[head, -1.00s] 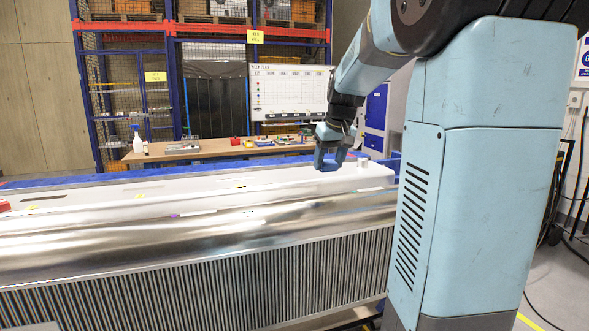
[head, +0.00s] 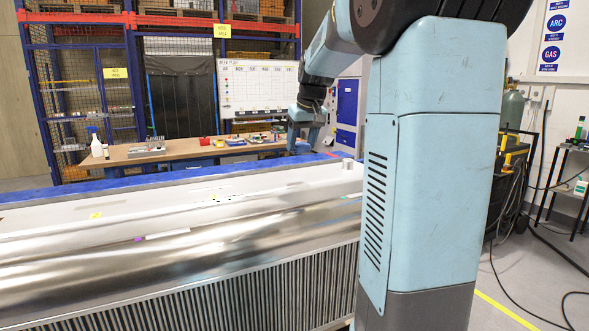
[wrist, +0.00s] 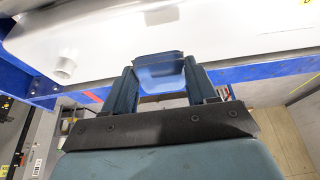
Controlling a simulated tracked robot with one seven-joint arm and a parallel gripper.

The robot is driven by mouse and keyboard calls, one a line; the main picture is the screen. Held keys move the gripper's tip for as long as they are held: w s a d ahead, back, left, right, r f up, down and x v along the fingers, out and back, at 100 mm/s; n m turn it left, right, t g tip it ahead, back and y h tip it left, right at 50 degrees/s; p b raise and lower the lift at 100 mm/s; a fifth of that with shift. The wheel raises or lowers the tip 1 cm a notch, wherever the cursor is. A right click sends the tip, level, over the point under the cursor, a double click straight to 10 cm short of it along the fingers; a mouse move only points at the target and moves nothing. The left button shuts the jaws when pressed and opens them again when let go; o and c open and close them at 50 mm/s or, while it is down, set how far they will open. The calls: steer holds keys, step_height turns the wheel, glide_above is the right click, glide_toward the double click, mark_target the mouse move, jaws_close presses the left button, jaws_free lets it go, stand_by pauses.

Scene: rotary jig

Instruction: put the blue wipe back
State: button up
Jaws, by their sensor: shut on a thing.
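My gripper (head: 303,140) hangs beyond the right end of the large workpiece in the head view, fingers down. In the wrist view my gripper (wrist: 160,88) is shut on the blue wipe (wrist: 161,75), a blue folded-looking piece held between the two dark fingers. The wipe cannot be made out clearly in the head view. Its place of return cannot be told from these frames.
A long pale and shiny metal workpiece (head: 200,215) lies across the front, with a short stub (head: 347,164) at its right end. Behind it stands a wooden bench (head: 180,152) with a spray bottle (head: 96,144) and several small items. Cables lie on the right floor.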

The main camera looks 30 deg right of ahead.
glide_above(293, 177)
steer(key=s, duration=0.2)
steer(key=f, duration=0.6)
steer(key=shift+w+f, duration=0.3)
steer(key=shift+f, duration=1.45)
steer(key=shift+f, duration=0.1)
steer(key=o, duration=1.1)
